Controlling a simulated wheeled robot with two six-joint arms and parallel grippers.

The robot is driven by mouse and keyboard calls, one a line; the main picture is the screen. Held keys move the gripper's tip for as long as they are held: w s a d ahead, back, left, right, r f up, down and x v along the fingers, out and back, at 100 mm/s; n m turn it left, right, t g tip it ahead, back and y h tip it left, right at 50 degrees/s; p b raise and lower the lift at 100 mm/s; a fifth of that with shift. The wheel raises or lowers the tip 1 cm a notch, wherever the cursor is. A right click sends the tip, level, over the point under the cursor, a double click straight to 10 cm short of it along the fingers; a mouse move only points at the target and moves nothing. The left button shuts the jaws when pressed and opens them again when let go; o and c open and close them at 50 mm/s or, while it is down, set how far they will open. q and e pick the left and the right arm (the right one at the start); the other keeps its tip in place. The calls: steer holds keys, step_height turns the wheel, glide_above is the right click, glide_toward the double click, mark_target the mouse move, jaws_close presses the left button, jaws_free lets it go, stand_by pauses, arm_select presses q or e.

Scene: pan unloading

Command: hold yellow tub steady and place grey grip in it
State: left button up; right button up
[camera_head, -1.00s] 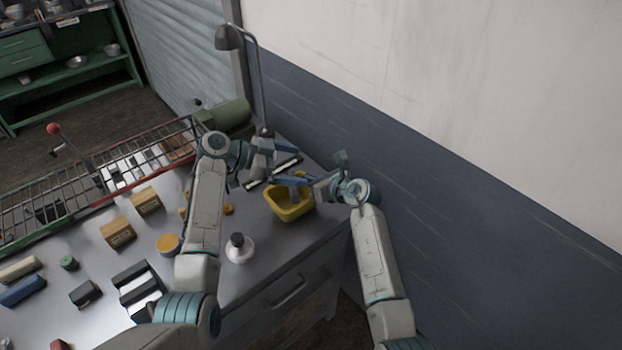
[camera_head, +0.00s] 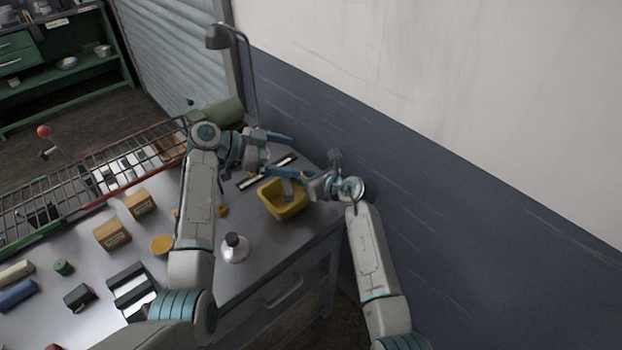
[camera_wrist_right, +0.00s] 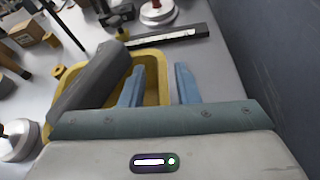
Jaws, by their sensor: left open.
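The yellow tub (camera_head: 282,212) stands near the bench's right end; its rim also shows in the right wrist view (camera_wrist_right: 60,74). The grey grip (camera_wrist_right: 92,82) is a dark cylinder, tilted in the tub with one end over the rim in the right wrist view. My left gripper (camera_head: 280,152) is open and empty, above and behind the tub. My right gripper (camera_wrist_right: 160,72) is at the tub's right wall, with one blue finger inside and one outside. Gaps show between the fingers and the wall.
Boxes (camera_head: 112,234) and a wire rack (camera_head: 85,185) are to the left. A lamp (camera_head: 218,38) and the wall (camera_head: 430,200) bound the back.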

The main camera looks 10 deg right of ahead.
steer(key=v, duration=1.2)
